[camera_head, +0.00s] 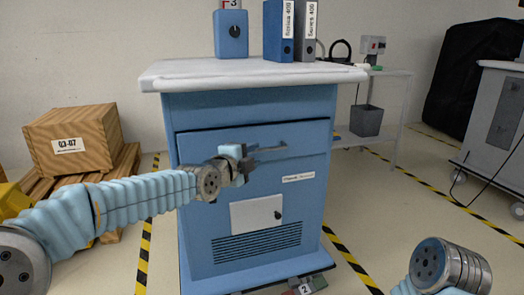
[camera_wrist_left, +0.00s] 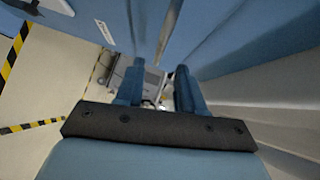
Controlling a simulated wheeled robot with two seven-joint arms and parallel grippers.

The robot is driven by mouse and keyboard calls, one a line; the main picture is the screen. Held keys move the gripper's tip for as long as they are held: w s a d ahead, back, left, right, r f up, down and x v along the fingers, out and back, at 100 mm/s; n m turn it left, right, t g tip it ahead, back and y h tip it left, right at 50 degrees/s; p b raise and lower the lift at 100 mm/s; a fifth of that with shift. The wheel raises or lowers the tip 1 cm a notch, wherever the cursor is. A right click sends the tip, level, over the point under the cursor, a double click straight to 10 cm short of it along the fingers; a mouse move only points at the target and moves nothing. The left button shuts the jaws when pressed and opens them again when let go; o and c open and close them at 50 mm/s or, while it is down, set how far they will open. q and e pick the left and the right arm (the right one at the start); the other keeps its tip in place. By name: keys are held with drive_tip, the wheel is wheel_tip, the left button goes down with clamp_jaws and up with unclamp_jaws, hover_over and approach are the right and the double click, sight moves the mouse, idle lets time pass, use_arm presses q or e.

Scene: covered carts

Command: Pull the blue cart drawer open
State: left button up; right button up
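The blue cart (camera_head: 300,222) stands straight ahead with its wide drawer (camera_head: 215,143) in the upper front. A thin dark line runs along the drawer's top edge; I cannot tell whether it is slightly open. The drawer's bar handle (camera_head: 272,148) is partly covered by my left gripper (camera_head: 249,163), which is at its left end. In the left wrist view the two fingers (camera_wrist_left: 158,88) are apart with a gap between them. The handle is not clear there, so I cannot tell about contact. Of my right arm only the wrist shows; its gripper is out of view.
On the cart's pale top (camera_head: 200,75) stand a blue box (camera_head: 231,36) and binders (camera_head: 280,32). A wooden crate (camera_head: 75,140) on pallets is at left. A side table (camera_head: 390,100) and grey cart (camera_head: 490,125) are at right.

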sight(264, 150)
use_arm(q)
drive_tip(key=x, duration=0.6)
clamp_jaws()
